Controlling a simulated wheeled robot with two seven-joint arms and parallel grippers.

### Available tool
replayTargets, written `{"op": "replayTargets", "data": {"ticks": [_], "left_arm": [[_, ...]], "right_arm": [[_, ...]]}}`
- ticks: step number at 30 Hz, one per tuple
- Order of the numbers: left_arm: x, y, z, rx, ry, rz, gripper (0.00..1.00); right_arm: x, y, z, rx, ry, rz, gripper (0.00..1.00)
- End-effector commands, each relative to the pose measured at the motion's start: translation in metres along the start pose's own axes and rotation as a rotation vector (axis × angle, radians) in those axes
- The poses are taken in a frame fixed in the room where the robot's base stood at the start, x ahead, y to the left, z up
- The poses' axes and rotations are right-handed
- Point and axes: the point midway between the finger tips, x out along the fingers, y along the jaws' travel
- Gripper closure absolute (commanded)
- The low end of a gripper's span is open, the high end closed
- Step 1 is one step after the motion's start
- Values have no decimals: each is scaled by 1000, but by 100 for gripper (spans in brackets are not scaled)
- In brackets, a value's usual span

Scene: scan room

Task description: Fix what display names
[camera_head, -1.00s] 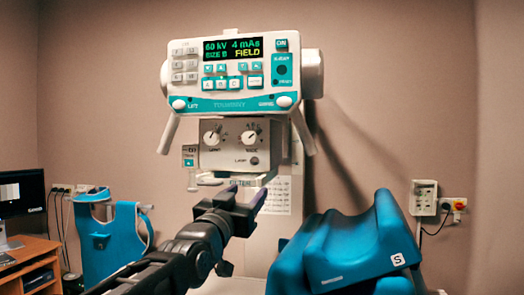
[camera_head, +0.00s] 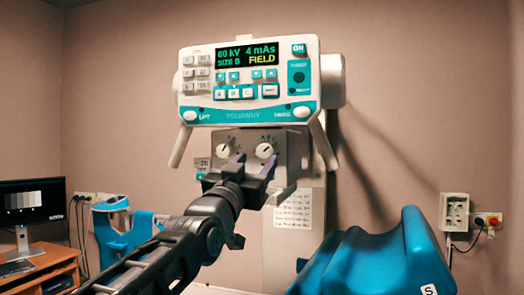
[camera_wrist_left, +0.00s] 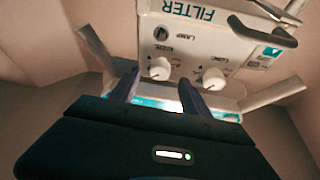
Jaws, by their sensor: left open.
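The control panel (camera_head: 247,82) has a lit display (camera_head: 246,55) reading 60 kV, 4 mAs, SIZE B in green and FIELD in yellow. My left gripper (camera_head: 254,165) is open just in front of the right knob. In the left wrist view, upside down, that knob (camera_wrist_left: 160,68) appears between the fingertips (camera_wrist_left: 158,92); contact cannot be told. The other knob (camera_wrist_left: 214,79) is beside the right finger. My right gripper is not in view.
A blue padded support (camera_head: 372,262) stands at lower right, close to the column. Handles (camera_head: 324,147) slant down beside the box. Wall sockets (camera_head: 454,212) are at right.

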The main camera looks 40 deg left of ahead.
Motion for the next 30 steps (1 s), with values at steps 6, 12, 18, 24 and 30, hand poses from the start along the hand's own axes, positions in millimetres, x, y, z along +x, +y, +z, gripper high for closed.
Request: {"op": "replayTargets", "data": {"ticks": [6, 12, 18, 24, 30], "left_arm": [[35, 0, -2, 0, -3, 0, 45], [45, -1, 0, 1, -1, -1, 45], [45, -1, 0, 1, -1, -1, 45], [45, 0, 0, 1, -1, -1, 60], [45, 0, 0, 0, -1, -1, 76]], "right_arm": [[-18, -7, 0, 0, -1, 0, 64], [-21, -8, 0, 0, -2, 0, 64], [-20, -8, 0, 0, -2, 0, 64], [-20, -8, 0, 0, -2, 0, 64], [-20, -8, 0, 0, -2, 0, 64]]}}
